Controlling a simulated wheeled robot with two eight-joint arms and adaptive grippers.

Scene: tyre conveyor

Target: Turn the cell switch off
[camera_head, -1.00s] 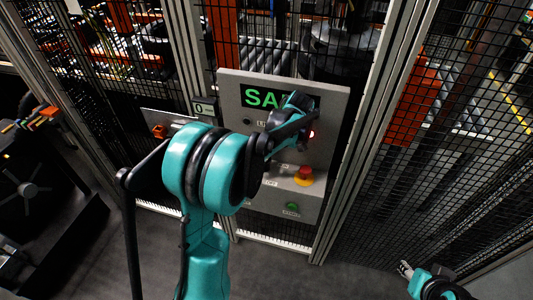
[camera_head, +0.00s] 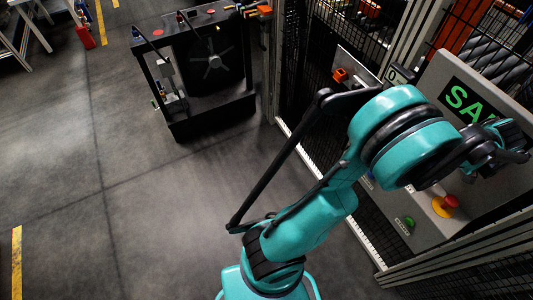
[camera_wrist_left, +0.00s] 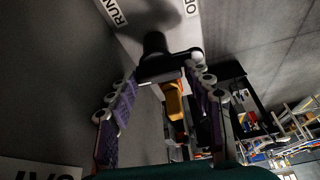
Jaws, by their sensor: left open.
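The grey control panel (camera_head: 440,78) is at the right of the head view, with a dark display (camera_head: 464,98) showing green letters, partly hidden by my arm. My left gripper (camera_head: 505,145) is in front of the panel and hides part of its face. In the left wrist view a black switch knob (camera_wrist_left: 155,44) stands on the panel between a RUN label (camera_wrist_left: 112,12) and an OFF label (camera_wrist_left: 192,14). My left gripper (camera_wrist_left: 165,74) is open there, its purple-padded fingers on either side of the knob. Contact cannot be told. My right gripper is out of view.
A red emergency stop button (camera_head: 450,201) on a yellow base and a green button (camera_head: 409,222) are below my gripper. Mesh fencing and metal posts flank the panel. A black machine with a fan wheel (camera_head: 211,61) stands at the upper left. The grey floor at left is open.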

